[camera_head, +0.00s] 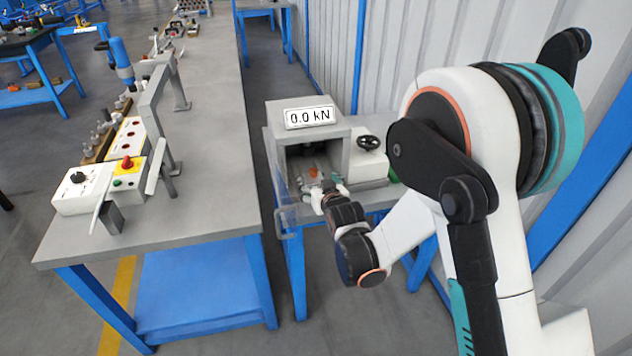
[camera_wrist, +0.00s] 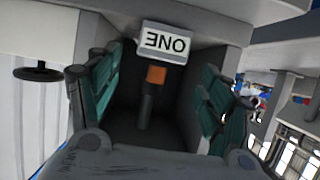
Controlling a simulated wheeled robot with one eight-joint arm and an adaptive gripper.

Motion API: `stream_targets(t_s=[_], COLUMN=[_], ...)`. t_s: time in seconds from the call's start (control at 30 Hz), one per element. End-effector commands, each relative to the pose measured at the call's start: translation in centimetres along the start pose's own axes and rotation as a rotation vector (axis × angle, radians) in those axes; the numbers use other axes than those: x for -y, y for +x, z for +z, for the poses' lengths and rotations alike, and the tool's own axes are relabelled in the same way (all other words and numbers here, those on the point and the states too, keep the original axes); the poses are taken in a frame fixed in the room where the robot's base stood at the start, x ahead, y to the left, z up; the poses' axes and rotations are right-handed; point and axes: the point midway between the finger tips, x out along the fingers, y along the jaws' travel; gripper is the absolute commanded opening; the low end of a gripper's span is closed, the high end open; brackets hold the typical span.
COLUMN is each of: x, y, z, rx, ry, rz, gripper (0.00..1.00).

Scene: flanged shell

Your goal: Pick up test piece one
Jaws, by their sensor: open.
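In the wrist view a white plate marked ONE (camera_wrist: 165,42) appears upside down. Just below it in the picture is a small orange block (camera_wrist: 156,75), with a dark rod (camera_wrist: 146,108) in line below that. These seem to be parts of test piece one; where one ends and another starts is unclear. My gripper (camera_wrist: 158,70) is open, with its teal-padded fingers on either side of the orange block and apart from it. In the head view my gripper (camera_head: 319,190) is at the mouth of the grey testing machine, near the orange spot (camera_head: 313,172) inside.
The grey machine (camera_head: 268,135) has walls and a top around its opening, and its display (camera_head: 309,117) reads 0.0 kN. A black handwheel (camera_head: 368,143) is on its right. A long grey bench (camera_head: 215,200) with control boxes stands to the left. A corrugated wall is behind.

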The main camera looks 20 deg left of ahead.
Motion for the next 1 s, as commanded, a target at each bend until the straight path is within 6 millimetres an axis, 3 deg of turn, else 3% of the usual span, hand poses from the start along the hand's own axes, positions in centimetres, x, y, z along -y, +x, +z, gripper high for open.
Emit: stream_targets(t_s=[0.2,0.4,0.87,1.0], x=[0.0,0.0,0.0,-1.6], y=[-4.5,-7.1,-7.9,-8.2], z=[0.0,0.0,0.0,-1.4], rx=[0.000,0.000,0.000,0.001], ry=[0.000,0.000,0.000,0.031], rz=[0.000,0.000,0.000,0.016], gripper=[0.73,0.73,0.73,0.73])
